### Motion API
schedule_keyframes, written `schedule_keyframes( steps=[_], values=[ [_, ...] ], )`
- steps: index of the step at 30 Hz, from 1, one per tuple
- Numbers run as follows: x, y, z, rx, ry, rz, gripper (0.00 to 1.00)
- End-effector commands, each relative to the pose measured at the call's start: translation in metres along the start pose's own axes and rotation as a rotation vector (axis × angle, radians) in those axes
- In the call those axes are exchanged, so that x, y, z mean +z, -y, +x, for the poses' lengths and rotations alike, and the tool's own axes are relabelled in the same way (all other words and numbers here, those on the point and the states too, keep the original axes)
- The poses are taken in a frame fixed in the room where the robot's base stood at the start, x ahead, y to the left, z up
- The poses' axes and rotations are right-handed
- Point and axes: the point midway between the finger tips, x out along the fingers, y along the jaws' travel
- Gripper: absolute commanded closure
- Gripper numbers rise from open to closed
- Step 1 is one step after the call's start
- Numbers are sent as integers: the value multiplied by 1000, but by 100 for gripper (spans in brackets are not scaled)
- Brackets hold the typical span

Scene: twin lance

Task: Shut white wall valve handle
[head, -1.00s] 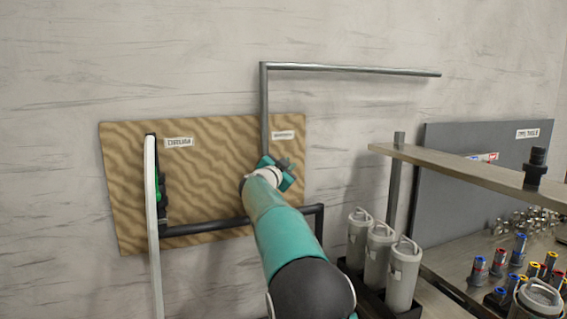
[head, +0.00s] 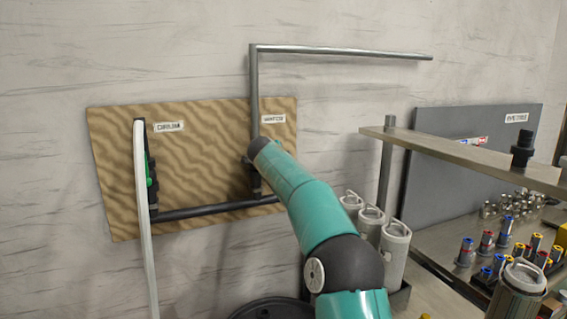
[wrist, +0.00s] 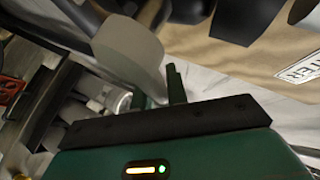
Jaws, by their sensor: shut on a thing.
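A pale, whitish handle (wrist: 130,48) shows close up in the wrist view, on a short stalk. My gripper (wrist: 160,82) is at its end, with one green finger visible beside the handle and the other mostly hidden behind it. The gripper is shut on the handle. In the head view my teal arm reaches to the right-hand dark valve (head: 253,174) on the patterned wall board (head: 205,170). The arm hides the gripper and the white handle there. I cannot tell the handle's exact angle.
A second valve with a green handle (head: 151,172) is on the board's left, beside a white hose (head: 146,235). A grey pipe (head: 340,52) runs above. Grey canisters (head: 394,255) and a metal shelf (head: 470,158) stand to the right.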

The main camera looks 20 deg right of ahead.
Motion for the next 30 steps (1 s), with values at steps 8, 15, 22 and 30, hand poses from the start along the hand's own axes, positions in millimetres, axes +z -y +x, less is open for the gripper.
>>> schedule_keyframes(
  steps=[8, 15, 22, 30],
  values=[
    [3, -2, 1, 16, 22, 23, 100],
    [3, -2, 1, 16, 23, 23, 100],
    [2, -2, 1, 16, 21, 23, 63],
    [1, -2, -1, 15, 20, 22, 63]
  ],
)
